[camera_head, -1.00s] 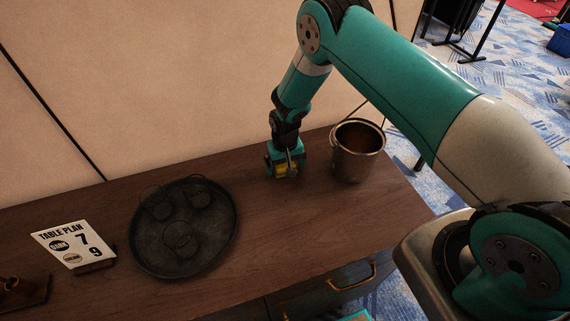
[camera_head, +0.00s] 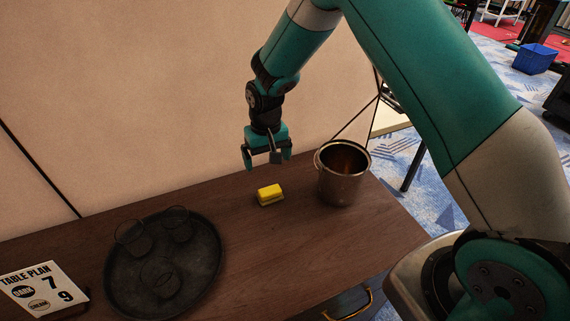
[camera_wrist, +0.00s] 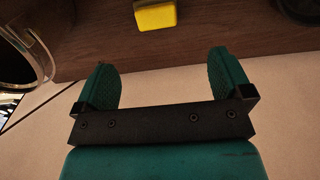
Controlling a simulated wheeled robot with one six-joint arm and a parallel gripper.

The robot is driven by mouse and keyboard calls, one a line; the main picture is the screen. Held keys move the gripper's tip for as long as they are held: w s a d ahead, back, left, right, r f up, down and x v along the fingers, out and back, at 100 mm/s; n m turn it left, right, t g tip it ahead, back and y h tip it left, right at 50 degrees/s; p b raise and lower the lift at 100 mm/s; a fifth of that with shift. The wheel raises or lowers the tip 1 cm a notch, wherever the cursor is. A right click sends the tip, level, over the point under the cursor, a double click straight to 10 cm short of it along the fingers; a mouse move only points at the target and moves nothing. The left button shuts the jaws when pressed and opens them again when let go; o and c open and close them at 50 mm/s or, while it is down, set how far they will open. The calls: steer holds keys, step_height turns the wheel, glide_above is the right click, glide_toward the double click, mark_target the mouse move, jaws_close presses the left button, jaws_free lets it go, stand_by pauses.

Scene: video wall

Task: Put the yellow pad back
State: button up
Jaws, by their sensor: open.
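The yellow pad (camera_head: 270,194) lies on the dark wooden cabinet top (camera_head: 255,245), left of the metal pot. It also shows at the top of the wrist view (camera_wrist: 155,15). My gripper (camera_head: 266,165) is open and empty. It hangs above the cabinet top, up and behind the pad, near the pale wall. In the wrist view its two green fingers (camera_wrist: 164,75) are spread wide with nothing between them, and the pad is apart from them.
A metal pot (camera_head: 342,188) stands right of the pad. A dark round tray (camera_head: 205,275) at the left holds several clear glasses. A table plan card (camera_head: 42,287) stands further left. The pale wall (camera_head: 150,100) closes off the back.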

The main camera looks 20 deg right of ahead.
steer(key=s+a+r+n+y, duration=0.1)
steer(key=s+a+r+n, duration=0.1)
steer(key=s+r, duration=0.55)
steer(key=s+a+r+n+y, duration=0.15)
steer(key=s+r, duration=0.35)
steer(key=r, duration=0.5)
steer(key=s+r+n, duration=0.1)
steer(key=s+r, duration=0.2)
steer(key=s, duration=0.5)
steer(key=s+r+n+y, duration=0.1)
steer(key=s+r+n, duration=0.1)
steer(key=s, duration=0.7)
steer(key=shift+s+a+r, duration=0.25)
steer(key=shift+a+r, duration=0.05)
steer(key=shift+r, duration=0.3)
steer(key=shift+y, duration=0.25)
step_height(320, 180, down, 5)
steer(key=b, duration=0.4)
steer(key=shift+r, duration=0.2)
